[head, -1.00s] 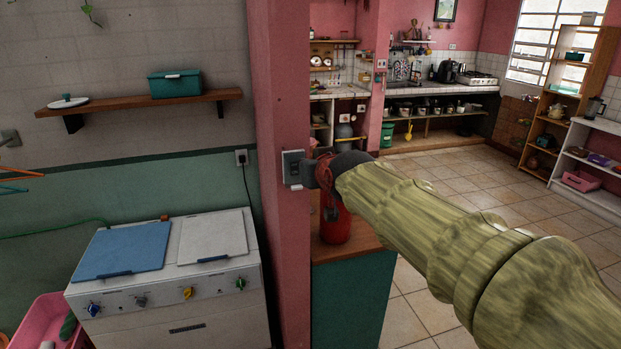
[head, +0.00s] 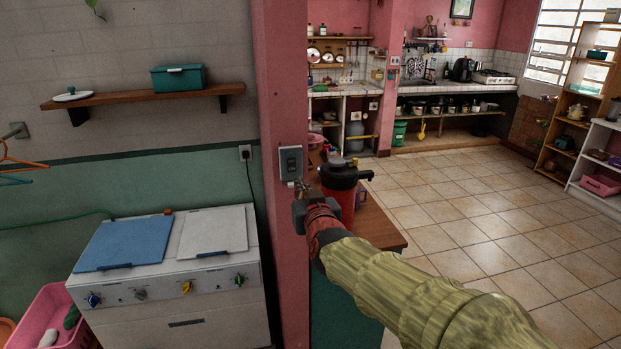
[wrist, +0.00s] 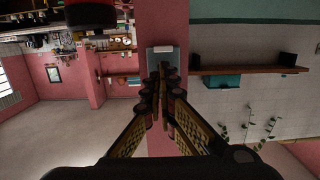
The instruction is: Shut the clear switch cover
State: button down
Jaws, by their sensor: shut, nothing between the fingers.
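The switch (head: 291,163) is a dark unit with a pale rim on the narrow side of the pink pillar. In the wrist view, which is upside down, a pale rectangular plate (wrist: 161,50) shows just beyond the fingertips. I cannot clearly make out the clear cover or its angle. My gripper (head: 299,187) is just below the switch, close to the pillar. In the wrist view my gripper (wrist: 163,75) is shut and empty, with its fingertips overlapping the plate's edge. I cannot tell whether they touch it.
The pink pillar (head: 284,90) stands between the stove (head: 170,260) and a wooden-topped counter (head: 387,230). A red container with a black top (head: 340,183) stands on that counter, right beside my wrist. A shelf (head: 145,97) hangs left of the pillar. Open tiled floor lies to the right.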

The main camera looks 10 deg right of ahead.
jog(key=w+f+b, duration=0.3)
jog(key=w+f, duration=0.1)
jog(key=shift+f, duration=0.2)
dwell(0.3)
jog(key=shift+a, duration=0.1)
dwell(0.5)
